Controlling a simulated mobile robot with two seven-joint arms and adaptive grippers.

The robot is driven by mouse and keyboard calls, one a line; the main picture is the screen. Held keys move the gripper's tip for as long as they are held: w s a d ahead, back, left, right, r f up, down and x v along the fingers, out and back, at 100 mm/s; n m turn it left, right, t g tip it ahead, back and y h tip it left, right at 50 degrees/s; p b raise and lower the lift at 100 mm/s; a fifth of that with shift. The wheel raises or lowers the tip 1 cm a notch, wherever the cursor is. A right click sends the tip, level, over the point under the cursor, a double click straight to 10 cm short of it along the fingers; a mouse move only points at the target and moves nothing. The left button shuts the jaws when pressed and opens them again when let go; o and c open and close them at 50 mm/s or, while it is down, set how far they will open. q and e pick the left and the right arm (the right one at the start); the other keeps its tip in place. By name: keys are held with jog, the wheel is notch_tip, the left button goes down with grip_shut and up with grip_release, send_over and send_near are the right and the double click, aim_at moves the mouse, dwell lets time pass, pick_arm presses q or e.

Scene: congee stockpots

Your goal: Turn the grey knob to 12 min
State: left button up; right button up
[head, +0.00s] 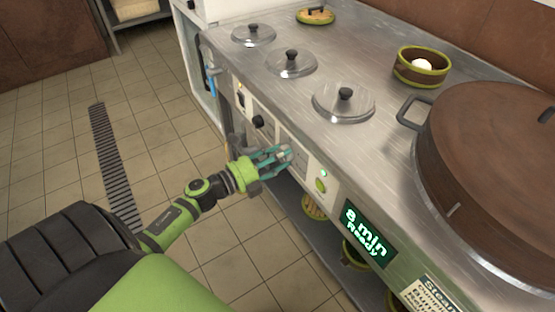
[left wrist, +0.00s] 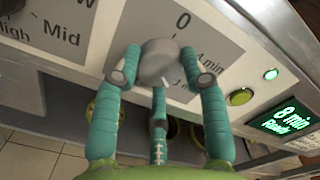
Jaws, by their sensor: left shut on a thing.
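The grey knob (left wrist: 160,60) is on the front panel of the steel counter, with a printed dial around it that shows "0" above it. A white mark shows on the knob's lower right part. My left gripper (left wrist: 158,78) is shut on the knob, with teal fingers on both sides and one below. In the head view the left gripper (head: 284,156) is at the panel and mostly hides the knob. The green display (head: 366,232) reads "8 min Ready"; it also shows in the left wrist view (left wrist: 287,118). My right gripper is not in view.
A green button (head: 320,185) sits right of the knob, with a small lit lamp (head: 323,173) above it. A black knob (head: 259,121) is to the left. A large brown pot (head: 490,170) and round lids (head: 343,102) are on the counter (head: 300,100). Bowls stand on the shelf below.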

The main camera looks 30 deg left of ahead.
pick_arm(q)
jog(key=shift+s+d+f+m, duration=0.15)
jog(key=shift+d+f+m, duration=0.2)
jog(key=shift+m, duration=0.25)
jog(key=m+b, duration=0.4)
jog(key=m, duration=0.1)
jog(key=shift+f+m, duration=0.2)
jog(key=shift+m, duration=0.1)
jog(key=m+b, duration=0.2)
jog(key=m, duration=0.2)
jog(key=shift+a, duration=0.2)
jog(key=shift+m+b, duration=0.5)
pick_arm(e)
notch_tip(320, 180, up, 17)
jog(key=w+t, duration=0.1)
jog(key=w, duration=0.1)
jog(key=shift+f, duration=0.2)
pick_arm(q)
jog(key=o, duration=1.2)
jog(key=shift+c, duration=0.2)
jog(key=shift+a, duration=0.1)
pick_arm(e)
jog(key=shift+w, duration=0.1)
